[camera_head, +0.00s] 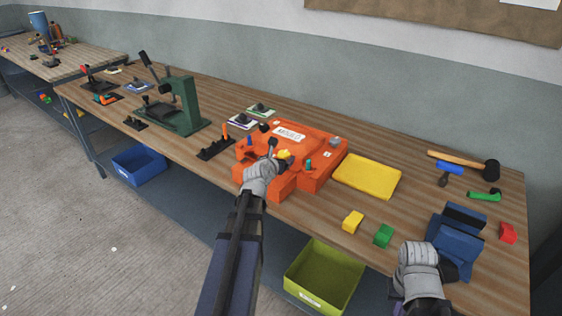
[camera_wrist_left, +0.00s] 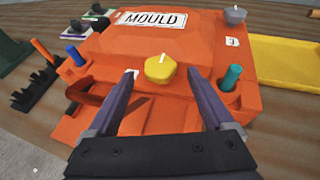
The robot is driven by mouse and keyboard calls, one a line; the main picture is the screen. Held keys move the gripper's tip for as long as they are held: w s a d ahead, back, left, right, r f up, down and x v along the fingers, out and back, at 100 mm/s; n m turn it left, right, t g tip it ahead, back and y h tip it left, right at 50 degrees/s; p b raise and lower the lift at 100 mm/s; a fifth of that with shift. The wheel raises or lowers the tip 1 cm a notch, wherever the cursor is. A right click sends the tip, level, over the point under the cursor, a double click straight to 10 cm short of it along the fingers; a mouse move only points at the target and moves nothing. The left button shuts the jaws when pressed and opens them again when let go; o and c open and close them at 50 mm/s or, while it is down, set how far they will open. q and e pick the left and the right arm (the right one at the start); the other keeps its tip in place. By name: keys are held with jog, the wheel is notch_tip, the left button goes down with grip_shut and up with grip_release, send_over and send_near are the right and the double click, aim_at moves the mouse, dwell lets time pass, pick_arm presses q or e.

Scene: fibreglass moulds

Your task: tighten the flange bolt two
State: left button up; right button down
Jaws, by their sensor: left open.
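The orange mould (camera_head: 297,150) sits on the wooden bench with a white plate reading MOULD. A yellow knob-like bolt head (camera_wrist_left: 160,69) with a white mark stands on its front flange. A grey one (camera_wrist_left: 235,15) by a tag with 3, a teal one (camera_wrist_left: 231,78) and a blue one (camera_wrist_left: 75,56) stand around it. A white tag by the yellow head is mostly hidden behind a finger. My left gripper (camera_wrist_left: 163,82) is open, its fingers either side of the yellow head in the picture; I cannot tell contact. My right gripper (camera_head: 452,270) is by the blue vice; its jaws are unclear.
A yellow tray (camera_head: 367,177) lies right of the mould. A yellow block (camera_head: 353,221) and a green block (camera_head: 383,235) are near the front edge. The blue vice (camera_head: 458,243) stands at right, a green press (camera_head: 183,105) at left. A mallet (camera_head: 465,163) lies behind.

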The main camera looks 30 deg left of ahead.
pick_arm(q)
jog(key=shift+w+a+f, duration=0.1)
jog(key=shift+w+f, duration=0.1)
jog(key=shift+w, duration=0.25)
grip_shut()
dwell(0.4)
